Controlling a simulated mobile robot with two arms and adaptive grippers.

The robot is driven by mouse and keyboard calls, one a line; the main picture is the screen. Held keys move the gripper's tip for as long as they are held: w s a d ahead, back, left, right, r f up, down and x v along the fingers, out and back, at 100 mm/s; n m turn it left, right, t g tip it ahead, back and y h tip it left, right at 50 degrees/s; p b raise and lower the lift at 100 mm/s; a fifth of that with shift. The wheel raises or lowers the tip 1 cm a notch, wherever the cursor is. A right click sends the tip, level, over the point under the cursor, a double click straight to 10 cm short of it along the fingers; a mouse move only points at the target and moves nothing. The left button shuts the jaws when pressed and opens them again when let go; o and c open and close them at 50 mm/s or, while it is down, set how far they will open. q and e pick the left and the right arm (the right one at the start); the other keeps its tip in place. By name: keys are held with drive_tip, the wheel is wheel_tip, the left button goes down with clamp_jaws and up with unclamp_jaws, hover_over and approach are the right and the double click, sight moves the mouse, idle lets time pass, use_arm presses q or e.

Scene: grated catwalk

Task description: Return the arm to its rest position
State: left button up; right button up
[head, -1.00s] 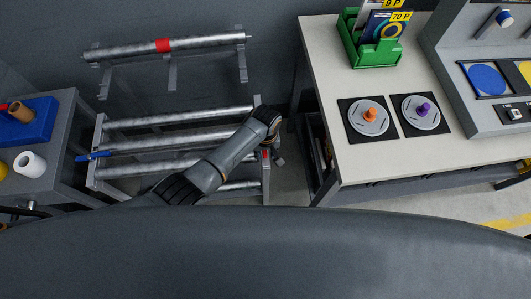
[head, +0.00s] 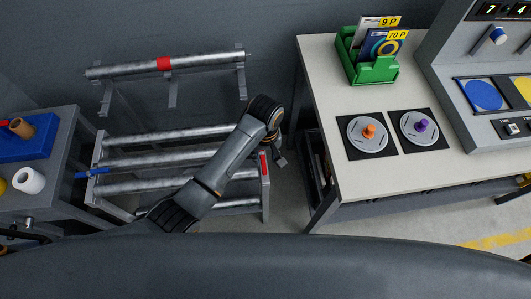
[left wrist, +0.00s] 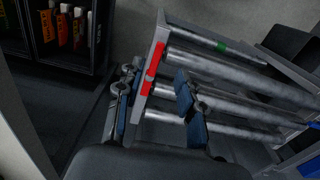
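My left arm reaches over the roller rack in the head view. My left gripper (head: 280,160) hangs at the rack's right end, small and partly hidden behind the wrist. My right gripper is not in view.
A pale workbench (head: 330,105) stands right of the arm, with two round dials, a green card box (head: 372,72) and a control panel (head: 465,110). A grey side table (head: 62,150) stands at left. A gap of floor (head: 288,200) separates rack and bench.

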use_arm(q)
drive_tip(key=shift+r, duration=0.5)
drive_tip(key=s+a+r+m+t, duration=0.2)
drive_tip(key=s+a+r, duration=0.2)
drive_tip(key=s+a, duration=0.6)
drive_tip(key=s+a+r+m+t, duration=0.2)
drive_tip(key=s+a+r, duration=0.2)
drive_tip(key=s+a, duration=0.6)
wheel_tip(320, 180, down, 29)
drive_tip(key=g+b, duration=0.2)
drive_tip(key=b, duration=0.1)
drive_tip(key=s+a+f+g+b, duration=0.1)
drive_tip(key=s+a+f+b, duration=0.1)
drive_tip(key=s+f, duration=1.5)
wheel_tip(320, 180, down, 2)
drive_tip(key=shift+s+a+f, duration=0.1)
drive_tip(key=shift+s+a, duration=0.25)
